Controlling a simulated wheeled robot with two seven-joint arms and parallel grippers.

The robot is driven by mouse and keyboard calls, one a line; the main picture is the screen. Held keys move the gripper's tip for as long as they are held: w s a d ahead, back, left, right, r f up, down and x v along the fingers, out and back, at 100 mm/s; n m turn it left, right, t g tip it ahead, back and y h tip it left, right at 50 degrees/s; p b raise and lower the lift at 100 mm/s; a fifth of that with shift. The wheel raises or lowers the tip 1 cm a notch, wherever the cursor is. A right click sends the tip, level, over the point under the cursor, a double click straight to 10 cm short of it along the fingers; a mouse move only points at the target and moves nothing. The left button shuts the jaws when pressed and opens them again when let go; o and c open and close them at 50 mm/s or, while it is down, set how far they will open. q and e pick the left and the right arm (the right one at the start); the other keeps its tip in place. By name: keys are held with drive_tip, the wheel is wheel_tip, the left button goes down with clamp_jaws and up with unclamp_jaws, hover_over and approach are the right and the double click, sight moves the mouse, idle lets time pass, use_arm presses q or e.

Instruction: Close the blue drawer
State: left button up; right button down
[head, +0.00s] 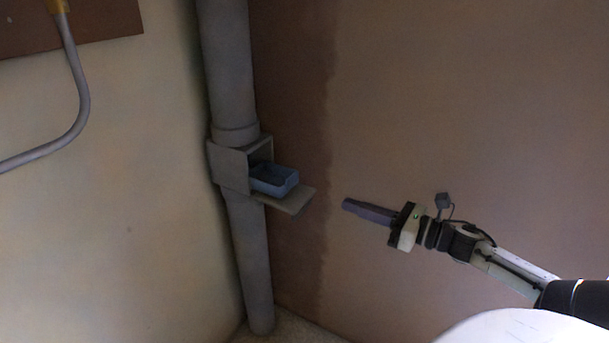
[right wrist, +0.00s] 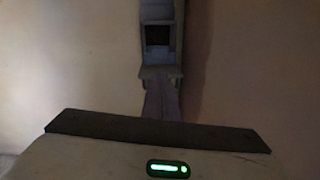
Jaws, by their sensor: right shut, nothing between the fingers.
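The blue drawer (head: 274,181) is a small open-topped tray. It sticks out part way from a grey housing (head: 229,167) and sits over a flat grey ledge (head: 291,202). My right gripper (head: 346,204) is shut and empty, its fingers pointing left toward the drawer. Its tips are apart from the ledge and the drawer, to their right and a little lower in the picture. In the right wrist view, the right gripper's fingers (right wrist: 161,98) show together below the housing and the dark drawer (right wrist: 158,54). My left gripper is not in view.
A thick grey vertical pipe (head: 229,70) runs above and below the housing in the wall corner. A thinner bent pipe (head: 79,105) and a brown panel (head: 105,22) are on the left wall. The space between the gripper and the drawer looks clear.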

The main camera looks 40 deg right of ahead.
sight(292, 177)
drive_tip(key=w+a+b, duration=0.1)
drive_tip(key=w, duration=0.3)
drive_tip(key=w+a+r+n+b, duration=0.1)
drive_tip(key=w, duration=0.3)
drive_tip(key=w+a+r+n+b, duration=0.1)
drive_tip(key=w, duration=0.4)
drive_tip(key=shift+y, duration=0.3)
drive_tip(key=shift+w+a, duration=0.1)
drive_tip(key=shift+w, duration=0.15)
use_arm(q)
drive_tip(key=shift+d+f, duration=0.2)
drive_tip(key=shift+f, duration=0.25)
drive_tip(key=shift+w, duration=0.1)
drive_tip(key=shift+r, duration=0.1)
